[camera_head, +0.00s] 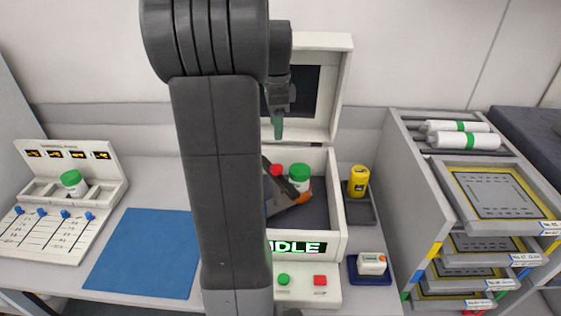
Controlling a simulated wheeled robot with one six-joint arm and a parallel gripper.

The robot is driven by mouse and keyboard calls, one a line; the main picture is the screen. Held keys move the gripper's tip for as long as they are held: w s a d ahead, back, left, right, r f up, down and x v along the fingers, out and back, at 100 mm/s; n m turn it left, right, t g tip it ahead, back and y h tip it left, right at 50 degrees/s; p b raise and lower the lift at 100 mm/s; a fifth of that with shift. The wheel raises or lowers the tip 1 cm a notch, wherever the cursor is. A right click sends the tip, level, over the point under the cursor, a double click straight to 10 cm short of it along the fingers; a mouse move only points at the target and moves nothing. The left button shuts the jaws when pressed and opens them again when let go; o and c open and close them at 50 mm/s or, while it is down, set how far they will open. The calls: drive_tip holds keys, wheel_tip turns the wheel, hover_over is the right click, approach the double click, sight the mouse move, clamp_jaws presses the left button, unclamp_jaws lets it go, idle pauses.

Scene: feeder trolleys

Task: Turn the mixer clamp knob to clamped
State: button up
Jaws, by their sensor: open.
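The mixer (337,213) is a cream box with its lid (343,90) raised. Its display (297,247) reads IDLE. Inside stands a jar with a green lid (299,172), in a dark, tilted holder (290,211) with a bit of orange at its side. A red round part (276,170) left of the jar looks like the clamp knob; its setting cannot be read. My gripper (278,128) is open and empty, pointing down above the red part, in front of the raised lid. My arm hides the mixer's left side.
A green button (284,280) and a red button (320,280) are on the mixer's front. A yellow container (358,180) and a small white device (372,264) stand to the right, beside a rack (425,200). A blue mat (145,253) lies left, clear.

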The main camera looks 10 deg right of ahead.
sight(277, 167)
wheel_tip(277, 167, down, 13)
drive_tip(key=shift+f+p, duration=0.2)
drive_tip(key=shift+p, duration=0.15)
clamp_jaws()
